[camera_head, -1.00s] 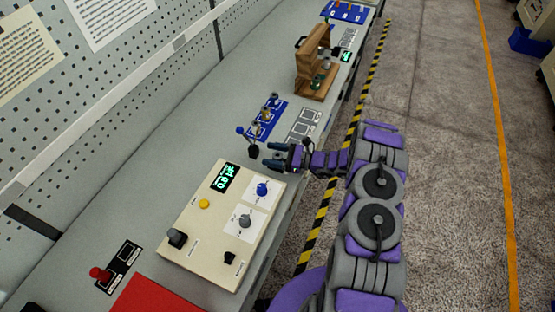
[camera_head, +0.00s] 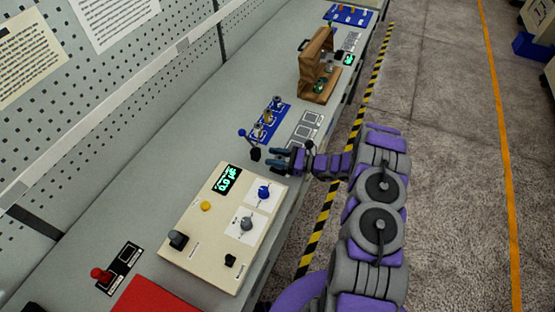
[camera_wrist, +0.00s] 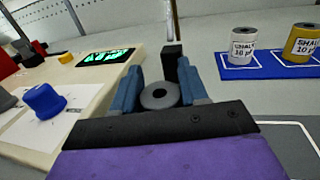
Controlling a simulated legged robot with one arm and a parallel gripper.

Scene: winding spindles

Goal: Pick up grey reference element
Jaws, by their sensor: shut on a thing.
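The grey reference element, a small grey cylinder with a dark hole in its top (camera_wrist: 159,95), sits between the blue fingers of my gripper (camera_wrist: 161,92) in the wrist view. My gripper is shut on it. In the head view my gripper (camera_head: 277,159) is low over the bench, just beyond the cream control panel, and the grey element cannot be made out there. Whether it touches the bench is hidden.
The cream panel (camera_head: 203,224) with display (camera_head: 227,180) and knobs lies at the near side. A blue tray (camera_head: 258,138) holds labelled cylinders, one white (camera_wrist: 243,46), one yellow (camera_wrist: 301,43). A black block (camera_wrist: 172,56) stands just beyond my fingers. A wooden stand (camera_head: 314,67) is farther back.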

